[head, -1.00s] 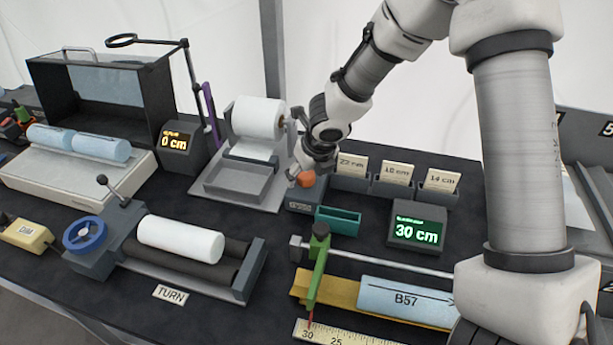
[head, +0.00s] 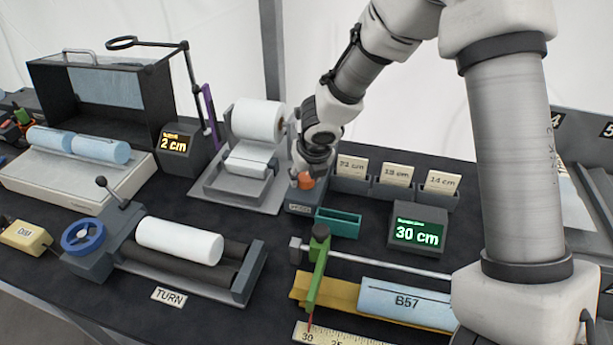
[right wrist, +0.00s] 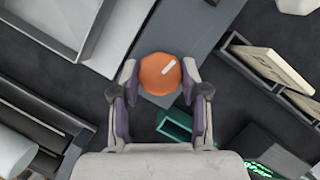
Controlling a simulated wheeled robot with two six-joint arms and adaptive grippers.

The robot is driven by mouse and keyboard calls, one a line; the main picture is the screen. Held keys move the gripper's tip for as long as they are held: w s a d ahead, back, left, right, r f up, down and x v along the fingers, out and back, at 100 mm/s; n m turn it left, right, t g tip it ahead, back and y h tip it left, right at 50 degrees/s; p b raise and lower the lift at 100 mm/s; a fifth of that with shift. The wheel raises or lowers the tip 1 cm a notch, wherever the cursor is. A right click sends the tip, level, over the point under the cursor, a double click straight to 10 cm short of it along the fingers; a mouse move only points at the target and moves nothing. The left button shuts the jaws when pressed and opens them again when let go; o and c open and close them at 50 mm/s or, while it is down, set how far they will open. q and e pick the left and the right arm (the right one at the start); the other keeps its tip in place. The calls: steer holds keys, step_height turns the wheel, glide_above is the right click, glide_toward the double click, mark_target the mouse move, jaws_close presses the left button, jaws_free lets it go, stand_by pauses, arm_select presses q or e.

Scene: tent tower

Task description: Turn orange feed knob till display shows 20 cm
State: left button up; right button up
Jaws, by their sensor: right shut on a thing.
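The orange feed knob (right wrist: 158,75) with a white mark sits on a grey base between the fingers of my right gripper (right wrist: 160,78). The right gripper is shut on the knob, one finger on each side. In the head view the knob (head: 305,181) shows just below the right gripper (head: 306,176). The orange-lit display (head: 175,143) at the back left reads 2 cm. The paper roll (head: 258,119) stands in its feeder, with a white strip (head: 250,158) reaching out over the grey tray (head: 236,187). My left gripper is not in view.
A green-lit display (head: 417,230) reads 30 cm. A teal holder (head: 338,222) and card slots (head: 396,175) stand close to the knob. A roller stand (head: 190,262) with a white roll and a ruler rig with a green slider (head: 319,265) lie in front.

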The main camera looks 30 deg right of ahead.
steer(key=m+h, duration=0.1)
steer(key=m, duration=0.1)
steer(key=shift+a+m+g, duration=0.1)
steer(key=shift+m+g, duration=0.2)
steer(key=m, duration=0.2)
steer(key=shift+m+h+p, duration=0.4)
steer(key=m+g+h+p, duration=0.1)
steer(key=m+p, duration=0.1)
steer(key=m, duration=0.1)
steer(key=shift+a+r+m, duration=0.1)
steer(key=shift+m, duration=0.2)
steer(key=m+g+p, duration=0.2)
steer(key=m+p, duration=0.2)
steer(key=shift+w+m, duration=0.15)
steer(key=shift+m, duration=0.15)
steer(key=m+g+p, duration=0.1)
steer(key=m, duration=0.1)
steer(key=shift+m+h+p, duration=0.3)
steer(key=m+g+p, duration=0.1)
steer(key=m, duration=0.1)
steer(key=shift+w+m, duration=0.15)
steer(key=shift+m, duration=0.25)
steer(key=m+g+p, duration=0.1)
steer(key=m, duration=0.1)
steer(key=shift+m+y, duration=0.3)
steer(key=shift+y, duration=0.1)
steer(key=shift+f+m+g+y+p, duration=0.2)
steer(key=shift+m+g+y+p, duration=0.3)
steer(key=shift+m, duration=0.9)
